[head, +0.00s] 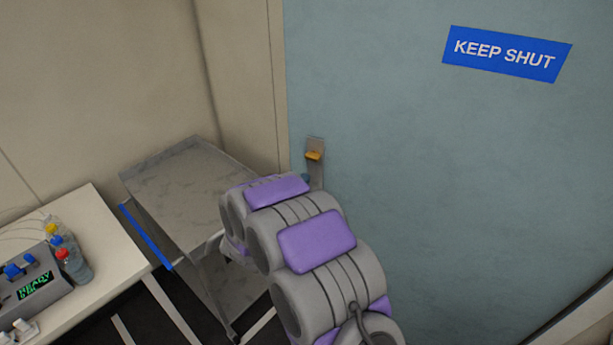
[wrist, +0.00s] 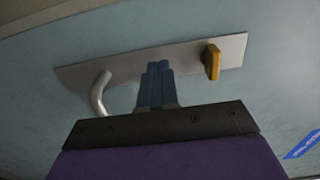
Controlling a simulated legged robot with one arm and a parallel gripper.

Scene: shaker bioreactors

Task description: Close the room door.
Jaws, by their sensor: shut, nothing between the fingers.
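The room door (head: 430,170) is a large blue-grey panel with a blue KEEP SHUT sign (head: 507,54). Its left edge shows close beside the beige wall, and I cannot tell whether it sits fully in its frame. In the wrist view, a metal plate (wrist: 120,73) on the door (wrist: 268,95) carries a curved silver handle (wrist: 98,92) and a yellow latch knob (wrist: 212,61). The latch knob also shows in the head view (head: 313,155). My gripper (wrist: 158,68) is shut and empty, its tips at the plate between handle and knob. Contact is unclear. My arm hides the handle in the head view.
A grey cart (head: 185,190) stands by the wall left of the door. A white table (head: 110,245) at lower left holds a device with a green display (head: 35,286) and several bottles (head: 72,262) with coloured caps. The door face right of my arm is clear.

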